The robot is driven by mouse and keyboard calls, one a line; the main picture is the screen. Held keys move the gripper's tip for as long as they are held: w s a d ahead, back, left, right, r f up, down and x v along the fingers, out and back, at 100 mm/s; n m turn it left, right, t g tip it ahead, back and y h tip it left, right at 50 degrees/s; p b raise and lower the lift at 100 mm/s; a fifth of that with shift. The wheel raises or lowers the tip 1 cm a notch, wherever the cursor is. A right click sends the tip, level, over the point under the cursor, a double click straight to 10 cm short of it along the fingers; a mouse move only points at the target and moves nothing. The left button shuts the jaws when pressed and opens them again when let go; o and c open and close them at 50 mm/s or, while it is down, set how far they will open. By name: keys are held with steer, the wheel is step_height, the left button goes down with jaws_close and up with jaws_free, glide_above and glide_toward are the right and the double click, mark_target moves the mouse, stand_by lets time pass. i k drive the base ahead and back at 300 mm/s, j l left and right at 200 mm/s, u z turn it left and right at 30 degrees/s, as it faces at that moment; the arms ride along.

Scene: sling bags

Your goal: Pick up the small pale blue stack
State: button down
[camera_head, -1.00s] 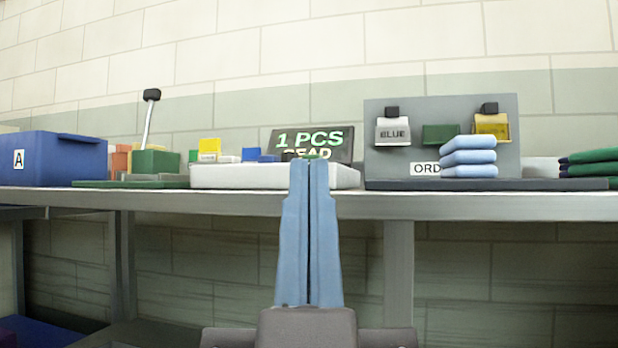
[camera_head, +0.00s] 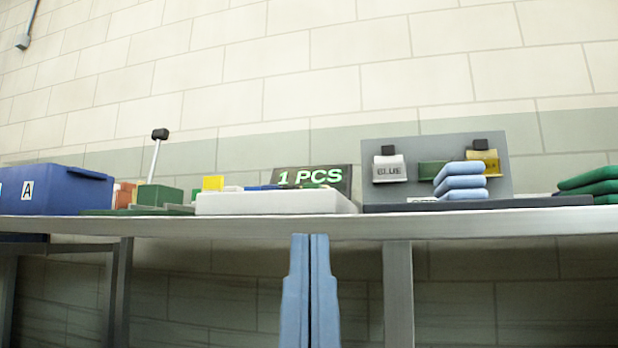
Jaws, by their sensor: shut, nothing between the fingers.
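The small pale blue stack (camera_head: 461,182) shows several folded layers. It sits on the bench top in front of the grey board, right of the middle of the picture. My gripper (camera_head: 309,238) is shut and empty, with its two blue fingers pointing up. Its tips appear just below the bench's front edge in the picture, to the left of the stack and clear of it. The lower part of the gripper is out of the picture.
The grey board (camera_head: 376,145) carries tags behind the stack. A green stack (camera_head: 592,186) lies at far right. A white slab (camera_head: 275,203) and a display (camera_head: 330,177) stand mid-bench. A blue bin (camera_head: 70,190) is at left. The bench edge (camera_head: 200,228) runs across above my fingers.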

mark_target(462, 180)
steer(key=k+l, duration=0.1)
steer(key=l, duration=0.5)
steer(key=k+l, duration=0.1)
steer(key=l, duration=0.55)
